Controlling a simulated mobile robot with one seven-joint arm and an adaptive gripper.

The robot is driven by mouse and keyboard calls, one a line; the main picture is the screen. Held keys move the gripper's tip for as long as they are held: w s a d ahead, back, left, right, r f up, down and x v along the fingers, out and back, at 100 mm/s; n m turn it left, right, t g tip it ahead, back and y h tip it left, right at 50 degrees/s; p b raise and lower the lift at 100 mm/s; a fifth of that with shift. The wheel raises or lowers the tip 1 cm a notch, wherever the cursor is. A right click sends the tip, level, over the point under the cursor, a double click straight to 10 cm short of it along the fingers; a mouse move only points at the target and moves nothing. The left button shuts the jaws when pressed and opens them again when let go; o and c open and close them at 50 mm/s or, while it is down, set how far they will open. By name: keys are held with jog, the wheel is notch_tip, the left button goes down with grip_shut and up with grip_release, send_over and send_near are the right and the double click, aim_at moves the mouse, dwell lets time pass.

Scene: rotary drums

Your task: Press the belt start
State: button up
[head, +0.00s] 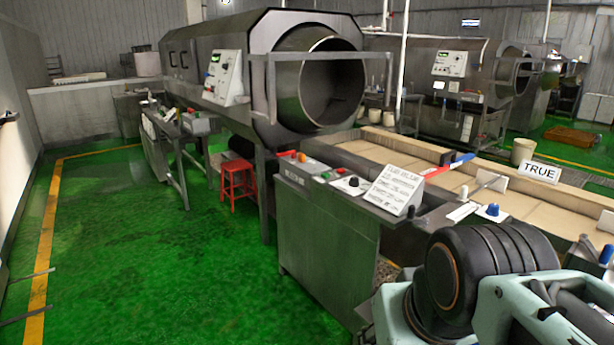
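A steel control cabinet (325,245) stands in the middle, in front of the large drum. Its top panel carries a green button (326,175), a red button (318,180), an orange knob (302,157) and a black knob (354,182). I cannot read which of these is the belt start. A tilted white card with small black text (392,190) stands at the panel's right end. A tan conveyor belt (395,160) runs behind it. My arm fills the lower right, apart from the buttons in the picture. Dark parts there may belong to my gripper, but no fingertips can be made out.
A steel rotary drum (335,82) stands behind the cabinet; another drum machine (440,75) is at the back right. A red stool (238,185) stands left of the cabinet. The green floor at left is clear.

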grip_shut()
dwell(1.3)
